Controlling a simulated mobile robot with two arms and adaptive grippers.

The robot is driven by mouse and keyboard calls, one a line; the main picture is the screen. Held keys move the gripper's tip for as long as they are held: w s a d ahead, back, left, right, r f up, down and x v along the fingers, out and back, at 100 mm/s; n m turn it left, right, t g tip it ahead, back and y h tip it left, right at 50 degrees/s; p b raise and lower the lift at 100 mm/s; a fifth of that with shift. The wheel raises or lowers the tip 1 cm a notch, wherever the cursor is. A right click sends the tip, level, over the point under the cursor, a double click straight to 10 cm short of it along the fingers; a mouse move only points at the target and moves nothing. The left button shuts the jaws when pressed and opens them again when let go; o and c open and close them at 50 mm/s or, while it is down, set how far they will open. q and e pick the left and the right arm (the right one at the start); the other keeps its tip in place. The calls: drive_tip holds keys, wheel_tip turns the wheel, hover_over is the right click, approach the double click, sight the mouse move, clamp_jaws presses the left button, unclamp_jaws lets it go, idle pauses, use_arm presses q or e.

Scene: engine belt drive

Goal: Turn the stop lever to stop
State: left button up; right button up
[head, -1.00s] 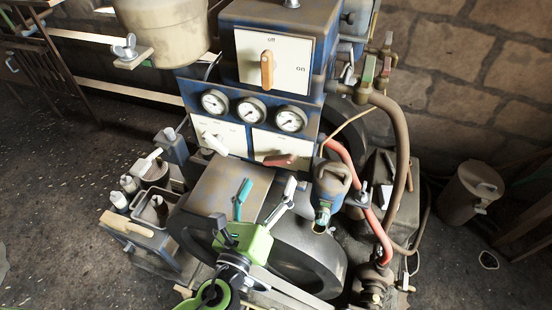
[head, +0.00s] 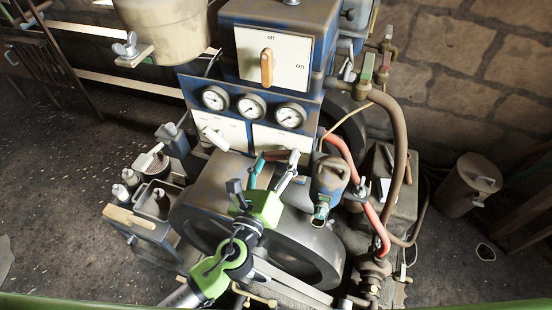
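A red-brown lever (head: 272,155) lies across the lower right white panel, partly behind one finger of my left gripper. A white lever (head: 215,138) sits on the lower left panel. A teal handle (head: 255,173) stands up from the engine, between the spread fingers in the picture. The panel lettering near these is too small to read, so I cannot tell which is the stop lever. My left gripper (head: 264,172) is open and empty, above the engine and in front of the lower panels. I cannot tell whether a finger touches a lever. My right gripper is out of view.
An orange knob (head: 267,67) on the upper panel points up to "off". Several gauges sit below it. A blue-and-rusty can (head: 328,180) and a red hose (head: 366,208) are close on the right. A tray of bottles (head: 150,232) stands at the left.

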use_arm(q)
drive_tip(key=shift+f+n, duration=0.1)
drive_tip(key=shift+n, duration=0.2)
drive_tip(key=n+b, duration=0.3)
drive_tip(key=n, duration=0.1)
drive_tip(key=shift+n, duration=0.4)
drive_tip(key=n+b, duration=0.1)
drive_tip(key=n, duration=0.2)
drive_tip(key=shift+n, duration=1.9)
drive_tip(key=o, duration=1.1)
drive_tip(key=shift+s, duration=0.1)
drive_tip(key=v, duration=1.2)
